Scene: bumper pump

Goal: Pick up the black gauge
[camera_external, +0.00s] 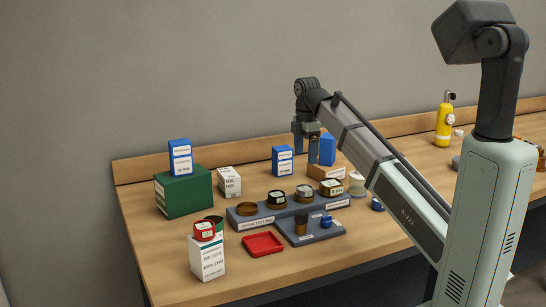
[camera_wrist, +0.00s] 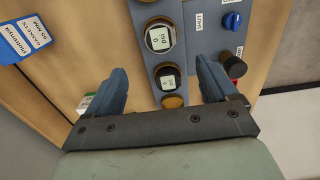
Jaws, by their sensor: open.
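The black gauge (camera_external: 276,198) is a short round dial with a dark rim and pale face, seated in the grey-blue rack beside an empty-looking brass ring (camera_external: 244,209). In the wrist view the black gauge (camera_wrist: 167,77) shows its "0 psi" face, between the brass ring (camera_wrist: 173,101) and a silver-rimmed gauge (camera_wrist: 159,37). My gripper (camera_external: 305,147) is open and empty, above and behind the rack in the outside view. In the wrist view my gripper (camera_wrist: 161,70) has its fingers spread either side of the rack line, with the black gauge between them in the picture.
A grey panel (camera_external: 312,236) with dark and blue knobs lies in front of the rack. A red tray (camera_external: 262,244), a white box (camera_external: 207,258) topped by a red gauge (camera_external: 204,230), and a green box (camera_external: 182,195) stand left. Blue boxes (camera_external: 282,160) stand behind the rack.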

